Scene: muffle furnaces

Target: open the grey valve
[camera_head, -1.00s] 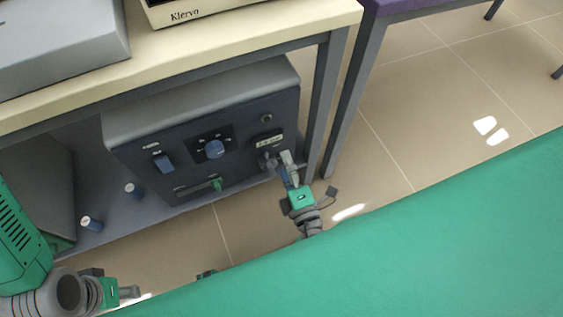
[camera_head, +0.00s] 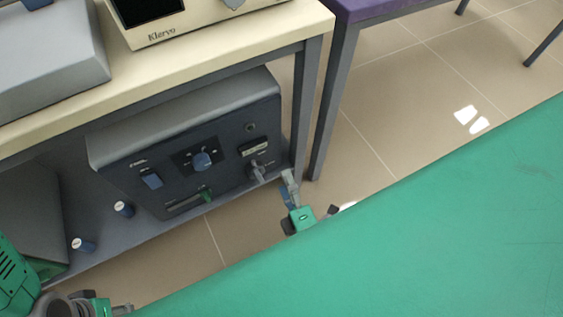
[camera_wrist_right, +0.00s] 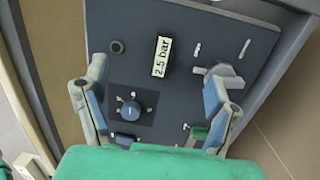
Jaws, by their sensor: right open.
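The grey valve (camera_head: 257,171) is a small lever handle low on the right of the dark front panel of a grey box under the bench. In the right wrist view the valve (camera_wrist_right: 225,76) shows just beyond the tip of the right-hand finger, which partly overlaps it. My right gripper (camera_head: 290,183) is open and empty, just right of the valve in the head view. Its spread fingers also show in the right wrist view (camera_wrist_right: 156,76). I cannot tell whether a finger touches the handle. My left gripper (camera_head: 122,308) is at the bottom left edge, its jaws unclear.
The panel has a display reading 2.5 bar (camera_wrist_right: 161,57), a blue knob (camera_head: 201,160), a blue switch (camera_head: 151,181) and a green slider (camera_head: 207,196). A table leg (camera_head: 304,110) stands close right of the box. Two small blue cylinders stand on the shelf at left.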

